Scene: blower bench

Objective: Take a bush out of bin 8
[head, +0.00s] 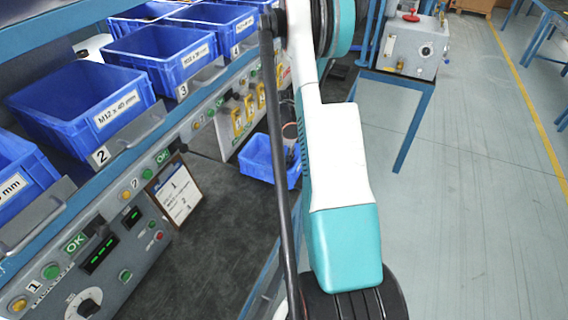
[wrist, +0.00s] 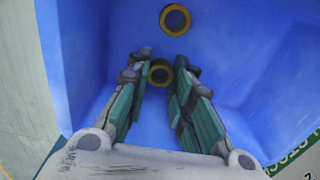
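In the wrist view, my gripper (wrist: 162,66) reaches into a blue bin (wrist: 95,40), its two fingers spread apart. A brass-coloured ring-shaped bush (wrist: 160,73) lies on the bin floor between the fingertips. The fingers are on either side of it, and I cannot tell whether they touch it. A second similar bush (wrist: 175,20) lies on the bin floor just beyond the fingertips. The bin's number cannot be read. My gripper is out of sight in the head view, where my arm hides part of the scene.
In the head view, blue bins labelled with bolt sizes (head: 85,105) stand on a rack at the left, above OK-lit control panels (head: 105,255). A small blue bin (head: 262,160) sits on the dark bench. A clipboard (head: 180,193) leans there. Grey floor (head: 470,220) is clear at the right.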

